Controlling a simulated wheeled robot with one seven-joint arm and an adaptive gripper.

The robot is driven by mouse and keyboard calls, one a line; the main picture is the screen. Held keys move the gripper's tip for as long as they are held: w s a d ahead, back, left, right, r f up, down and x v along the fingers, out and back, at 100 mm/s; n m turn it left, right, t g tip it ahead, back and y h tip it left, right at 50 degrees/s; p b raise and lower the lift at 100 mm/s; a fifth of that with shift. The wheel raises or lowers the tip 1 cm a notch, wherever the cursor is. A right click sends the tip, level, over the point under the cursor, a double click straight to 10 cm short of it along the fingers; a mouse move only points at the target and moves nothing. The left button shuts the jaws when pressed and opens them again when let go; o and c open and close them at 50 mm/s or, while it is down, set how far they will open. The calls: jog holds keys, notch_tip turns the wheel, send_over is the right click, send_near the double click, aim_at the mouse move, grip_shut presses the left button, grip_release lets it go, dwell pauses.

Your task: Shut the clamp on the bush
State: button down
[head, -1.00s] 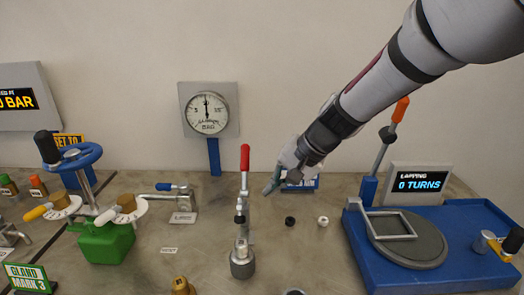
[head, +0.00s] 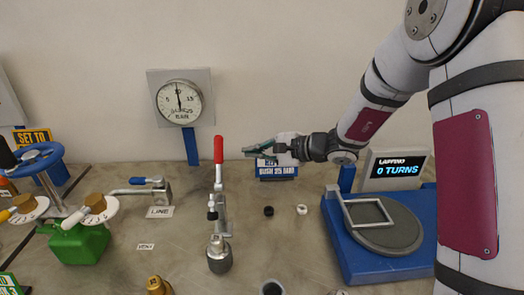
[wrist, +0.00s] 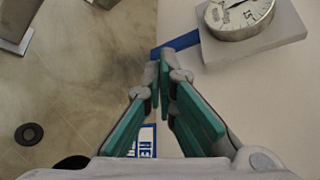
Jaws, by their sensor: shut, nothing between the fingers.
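The clamp (head: 222,205) stands on the bench with its red handle (head: 219,150) pointing straight up. Below it is a grey metal cylinder (head: 219,258), seemingly the bush, with the clamp's metal parts over it; whether they touch cannot be told. My gripper (head: 247,150) is level and points left, to the right of the red handle and near its height, with a gap between them in the picture. Its teal fingers also show in the wrist view (wrist: 160,75), closed together at the tips with nothing between them.
A gauge (head: 180,100) on a blue post stands behind. A blue sign (head: 277,172) is below my gripper. A black ring (head: 268,211) and a white ring (head: 302,210) lie right of the clamp. The blue lapping station (head: 360,258) is further right, a green can (head: 80,245) left.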

aim_at(219, 160)
jog(key=shift+s+a+r+p, duration=0.15)
jog(key=shift+a+p, duration=0.1)
jog(key=shift+a, duration=0.65)
jog(key=shift+s+a+r+p, duration=0.1)
jog(key=shift+a+p, duration=0.15)
jog(key=shift+a, duration=0.6)
jog(key=shift+s+a+r+p, duration=0.15)
jog(key=shift+a+p, duration=0.1)
jog(key=shift+a, duration=0.65)
